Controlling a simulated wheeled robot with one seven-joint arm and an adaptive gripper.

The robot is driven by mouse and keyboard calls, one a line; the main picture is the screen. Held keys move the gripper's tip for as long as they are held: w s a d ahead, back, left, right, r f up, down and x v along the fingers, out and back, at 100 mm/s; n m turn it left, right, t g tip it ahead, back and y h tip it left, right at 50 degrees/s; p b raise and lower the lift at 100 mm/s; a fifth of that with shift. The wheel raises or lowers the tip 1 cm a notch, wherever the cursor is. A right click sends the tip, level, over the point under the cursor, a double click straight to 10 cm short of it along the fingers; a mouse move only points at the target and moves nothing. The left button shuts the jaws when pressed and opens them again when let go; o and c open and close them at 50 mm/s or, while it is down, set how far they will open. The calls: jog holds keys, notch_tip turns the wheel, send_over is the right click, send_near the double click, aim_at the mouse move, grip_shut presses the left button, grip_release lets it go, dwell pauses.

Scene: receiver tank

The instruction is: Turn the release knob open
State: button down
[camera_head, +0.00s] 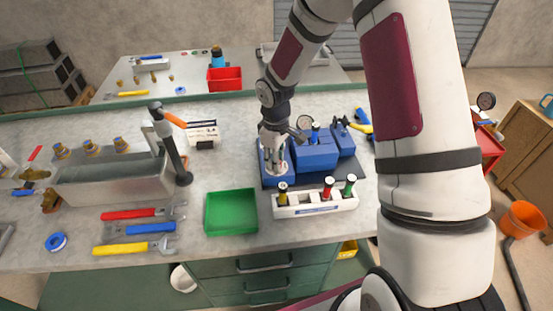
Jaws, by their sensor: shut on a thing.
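The blue receiver tank unit (316,156) stands on a dark mat (312,182) on the grey bench, with a round gauge (305,123) at its top. My gripper (275,168) points down over the left end of this blue unit. It is shut on a small part there, which I take to be the release knob. My fingers hide most of the knob, so its turned angle cannot be told. My white arm comes down from the upper right.
A white rack (315,208) with coloured-topped pieces stands just in front of the mat. A green tray (231,227) is at front left. A grey sink-like tank (105,186) with a tall black post (176,158) stands farther left. Wrenches (138,229) lie before it.

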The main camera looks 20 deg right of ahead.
jog(key=shift+n, duration=0.4)
jog(key=c, duration=1.3)
grip_release()
jog(key=shift+r, duration=0.15)
notch_tip(320, 180, up, 12)
jog(key=shift+s+a, duration=0.15)
